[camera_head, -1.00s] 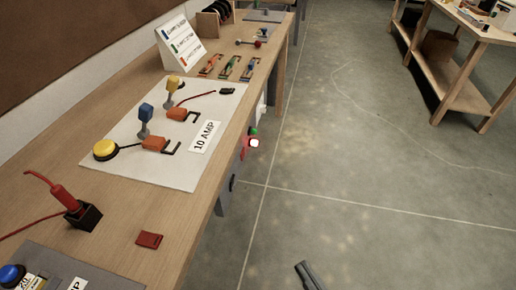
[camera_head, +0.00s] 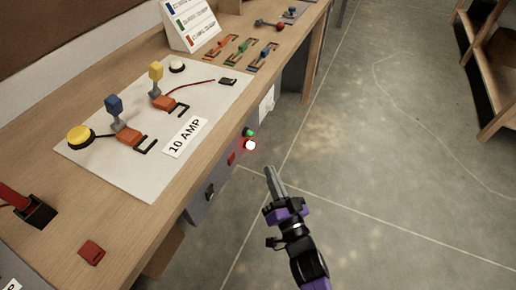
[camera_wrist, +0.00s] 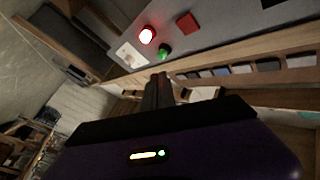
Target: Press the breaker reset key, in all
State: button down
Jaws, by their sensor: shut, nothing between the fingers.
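A grey panel on the bench front carries a small red square key (camera_head: 231,159), a glowing red lamp (camera_head: 250,145) and a green button (camera_head: 249,132). I cannot read which one is marked as the breaker reset key. In the wrist view the lamp (camera_wrist: 146,35), green button (camera_wrist: 165,51) and red square key (camera_wrist: 187,23) show at the top, beyond the fingertips. My gripper (camera_head: 270,170) is shut and empty, just right of the panel in the head view and apart from it. It also shows in the wrist view (camera_wrist: 159,76).
A black switch (camera_head: 209,191) sits lower on the panel.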

aim_at(232, 159)
jog(key=shift+s+d+f+m, duration=0.15)
jog(key=shift+d+f+m, duration=0.25)
jog(key=shift+m, duration=0.3)
jog(key=shift+a+f, duration=0.1)
jog(key=shift+a, duration=0.15)
jog(key=w+a+b, duration=0.3)
jog(key=a+b, duration=0.1)
jog(key=a, duration=0.4)
dwell(0.9)
